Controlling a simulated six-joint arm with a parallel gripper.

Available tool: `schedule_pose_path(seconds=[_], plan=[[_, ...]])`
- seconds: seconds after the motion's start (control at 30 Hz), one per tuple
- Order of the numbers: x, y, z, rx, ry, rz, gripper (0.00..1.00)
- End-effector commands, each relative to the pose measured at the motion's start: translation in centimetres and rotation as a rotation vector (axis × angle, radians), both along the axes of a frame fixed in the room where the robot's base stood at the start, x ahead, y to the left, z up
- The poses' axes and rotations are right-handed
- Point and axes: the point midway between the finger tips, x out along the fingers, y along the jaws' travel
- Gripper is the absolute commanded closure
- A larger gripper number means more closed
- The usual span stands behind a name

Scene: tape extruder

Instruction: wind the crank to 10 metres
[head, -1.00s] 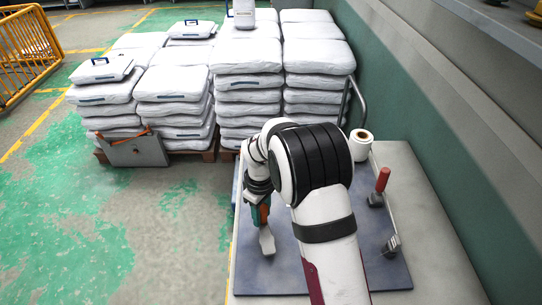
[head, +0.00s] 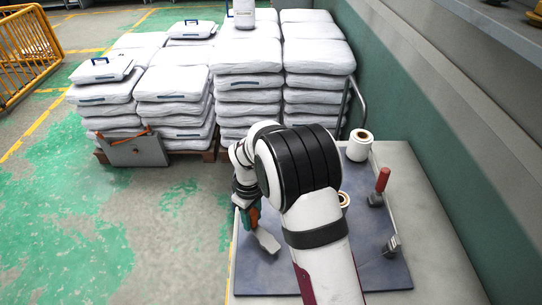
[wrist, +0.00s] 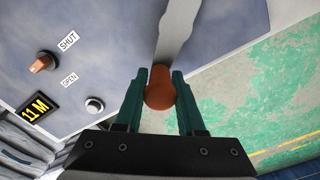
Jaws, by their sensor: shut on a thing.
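My gripper (wrist: 159,75) is shut on the orange-brown crank knob (wrist: 160,94), with one green finger on each side of it. The grey crank arm (wrist: 177,32) runs from the knob to the top of the wrist view. In the head view my gripper (head: 250,216) is at the left edge of the blue-grey panel, and the crank arm (head: 266,241) points from it down and right. A display (wrist: 35,108) with yellow characters reads 11 M. An orange switch knob (wrist: 43,62) sits between SHUT and OPEN labels, its pointer not clear to me.
A pale round button (wrist: 95,104) is on the panel (head: 270,275). A white tape roll (head: 360,146) stands at the back, and another roll (head: 343,200) is partly hidden by my arm. A red-handled lever (head: 382,181) is at right. Stacked white sacks (head: 248,85) stand behind.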

Motion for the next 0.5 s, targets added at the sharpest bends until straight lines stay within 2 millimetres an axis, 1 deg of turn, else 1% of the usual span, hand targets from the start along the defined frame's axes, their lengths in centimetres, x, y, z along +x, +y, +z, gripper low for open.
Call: schedule_pose_path(seconds=[0.03, 0.13, 0.5], plan=[[-0.58, 0.12, -0.13, -0.003, 0.011, -0.002, 1.0], [-1.04, 0.61, -0.15, -0.004, 0.012, -0.003, 1.0], [-1.37, 0.82, -0.17, -0.004, 0.011, -0.002, 1.0]])
